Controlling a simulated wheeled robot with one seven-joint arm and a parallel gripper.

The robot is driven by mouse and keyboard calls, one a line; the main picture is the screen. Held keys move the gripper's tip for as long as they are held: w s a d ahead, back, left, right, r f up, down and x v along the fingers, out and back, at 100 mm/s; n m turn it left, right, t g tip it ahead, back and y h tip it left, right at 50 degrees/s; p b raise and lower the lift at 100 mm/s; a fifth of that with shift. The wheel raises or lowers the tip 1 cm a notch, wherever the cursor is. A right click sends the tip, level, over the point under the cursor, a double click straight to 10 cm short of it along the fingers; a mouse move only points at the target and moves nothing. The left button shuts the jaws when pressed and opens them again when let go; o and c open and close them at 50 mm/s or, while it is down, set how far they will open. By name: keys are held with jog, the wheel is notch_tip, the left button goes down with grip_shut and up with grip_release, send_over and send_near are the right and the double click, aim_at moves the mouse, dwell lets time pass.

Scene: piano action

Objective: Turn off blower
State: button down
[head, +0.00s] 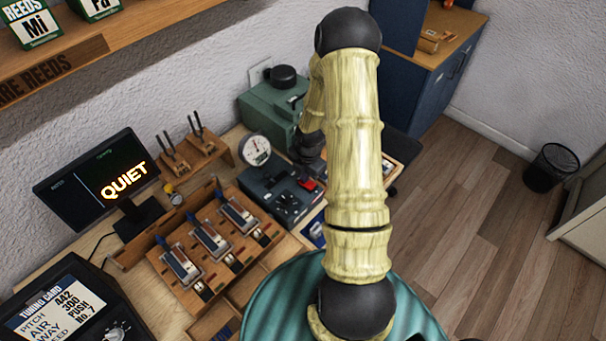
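A dark blue unit (270,196) with a round white dial gauge (255,150) sits on the bench, left of my arm. On its top are black knobs and a red switch (308,184); I cannot tell the switch's position. Behind it stands a green box (268,108) with a black round cap, which may be part of the blower. My gripper (309,172) points down above the right side of the blue unit, close to the red switch. My pale arm partly hides it. I cannot tell whether its fingers are apart or whether it touches the switch.
A monitor (97,182) reads "QUIET". In front of the blue unit is a wooden tray (150,262) with several metal reed pieces. A tool block (190,158) stands behind it. A shelf (60,75) overhangs the bench. Open floor lies to the right.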

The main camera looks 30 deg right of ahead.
aim_at(307, 183)
jog(key=shift+a, duration=0.25)
jog(key=shift+s+d+r, duration=0.1)
jog(key=shift+s+d, duration=0.1)
jog(key=shift+s, duration=0.3)
jog(key=shift+s+d+r, duration=0.1)
jog(key=shift+s+d, duration=0.1)
jog(key=shift+s, duration=0.25)
jog(key=shift+r+p, duration=0.15)
jog(key=shift+p, duration=0.15)
jog(key=r+p, duration=0.2)
jog(key=r, duration=0.1)
jog(key=r+p, duration=0.1)
jog(key=p, duration=0.1)
jog(key=shift+w+a+r, duration=0.1)
jog(key=shift+w+r, duration=0.1)
jog(key=shift+w, duration=0.15)
jog(key=shift+w+r+b, duration=0.2)
jog(key=shift+r+b, duration=0.1)
jog(key=shift+b, duration=0.3)
notch_tip(307, 183, up, 9)
jog(key=shift+w+a+f+b, duration=0.15)
jog(key=shift+w+f+b, duration=0.05)
jog(key=shift+b, duration=0.25)
